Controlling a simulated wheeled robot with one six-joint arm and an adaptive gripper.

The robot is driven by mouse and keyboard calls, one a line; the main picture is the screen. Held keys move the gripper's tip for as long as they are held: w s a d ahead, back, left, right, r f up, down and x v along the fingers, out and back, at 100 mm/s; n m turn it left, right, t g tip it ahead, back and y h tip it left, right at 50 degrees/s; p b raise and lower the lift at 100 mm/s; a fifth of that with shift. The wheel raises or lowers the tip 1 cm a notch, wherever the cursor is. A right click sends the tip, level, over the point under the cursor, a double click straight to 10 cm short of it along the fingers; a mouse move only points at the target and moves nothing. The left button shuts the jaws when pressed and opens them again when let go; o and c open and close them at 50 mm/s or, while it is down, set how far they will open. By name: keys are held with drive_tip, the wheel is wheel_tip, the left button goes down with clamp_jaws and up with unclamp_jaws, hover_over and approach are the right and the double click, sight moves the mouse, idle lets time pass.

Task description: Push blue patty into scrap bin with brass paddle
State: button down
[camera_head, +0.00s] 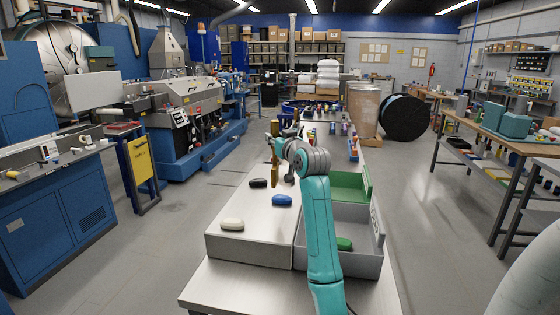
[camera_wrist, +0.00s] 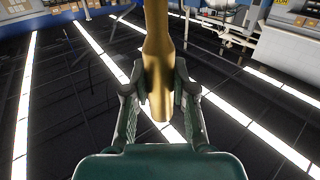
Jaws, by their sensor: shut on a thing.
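The blue patty (camera_head: 282,200) lies on a pale raised metal surface, near its right side. My gripper (camera_head: 277,148) is above and beyond the blue patty, apart from it. It is shut on the brass paddle (camera_head: 274,172). In the wrist view the paddle's brass handle (camera_wrist: 158,65) stands between the two fingers (camera_wrist: 160,88); its far end runs out of frame. To the right are a grey open bin (camera_head: 318,257) with a green patty (camera_head: 344,243) inside and a green open bin (camera_head: 368,186) behind it. I cannot tell which is the scrap bin.
A black patty (camera_head: 258,183) lies left of and behind the blue one. A white patty (camera_head: 232,224) lies nearer the front left. Several small coloured items stand farther back on the bench, by a large drum (camera_head: 364,108). My arm hides part of the bins.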

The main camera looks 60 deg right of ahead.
drive_tip(key=a+f+x, duration=0.1)
drive_tip(key=x, duration=0.7)
wheel_tip(320, 180, down, 9)
drive_tip(key=shift+w+d+r, duration=0.2)
drive_tip(key=shift+d, duration=0.05)
idle(0.4)
